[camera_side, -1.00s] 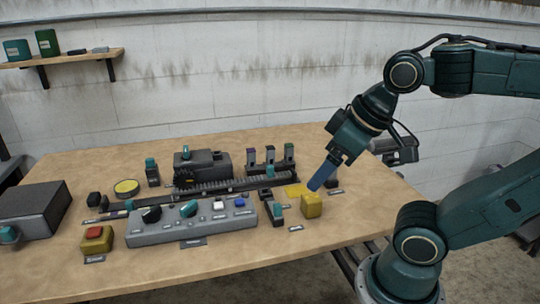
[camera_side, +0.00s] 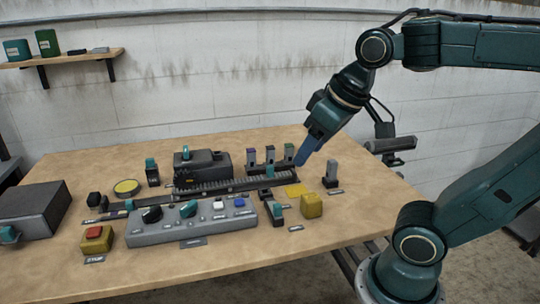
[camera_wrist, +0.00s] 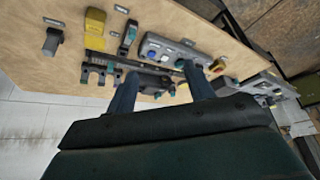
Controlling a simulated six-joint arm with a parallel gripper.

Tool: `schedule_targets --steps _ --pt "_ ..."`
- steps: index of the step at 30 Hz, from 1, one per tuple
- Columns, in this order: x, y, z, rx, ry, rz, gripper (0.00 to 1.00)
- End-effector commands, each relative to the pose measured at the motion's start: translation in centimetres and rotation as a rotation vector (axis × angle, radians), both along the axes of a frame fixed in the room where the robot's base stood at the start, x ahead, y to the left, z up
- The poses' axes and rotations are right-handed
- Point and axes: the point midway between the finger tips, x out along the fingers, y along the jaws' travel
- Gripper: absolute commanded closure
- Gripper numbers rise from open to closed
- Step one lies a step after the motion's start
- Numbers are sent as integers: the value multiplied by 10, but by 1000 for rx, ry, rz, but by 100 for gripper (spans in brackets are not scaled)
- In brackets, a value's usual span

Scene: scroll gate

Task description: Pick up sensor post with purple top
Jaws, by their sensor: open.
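Three sensor posts stand in a row at the back right of the rail in the side view. The left one has a purple top (camera_side: 251,152), the middle one looks dark grey (camera_side: 270,154), and the right one has a green top (camera_side: 289,151). My gripper (camera_side: 301,160) is open, with its blue fingers pointing down and left beside the right post. It is to the right of the purple-topped post and apart from it. In the wrist view both fingers (camera_wrist: 161,74) show spread with nothing held. The post tops' colours are hard to tell there.
A dark toothed rail (camera_side: 225,185) runs before the posts, with a dark housing (camera_side: 202,168) to the left. A grey control box (camera_side: 192,222), a yellow block (camera_side: 311,205) and a grey post (camera_side: 332,173) stand nearby. Bare table lies at the back left.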

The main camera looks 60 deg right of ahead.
Motion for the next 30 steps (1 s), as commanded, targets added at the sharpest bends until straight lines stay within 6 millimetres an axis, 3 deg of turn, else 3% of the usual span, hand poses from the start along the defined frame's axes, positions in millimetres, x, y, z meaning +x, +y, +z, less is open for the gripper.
schedule_targets --steps 7,16,30 --pt "54 -22 22 12 47 -101 47" --pt "120 -58 33 29 97 -223 47" --pt "217 -133 13 63 176 -414 47"
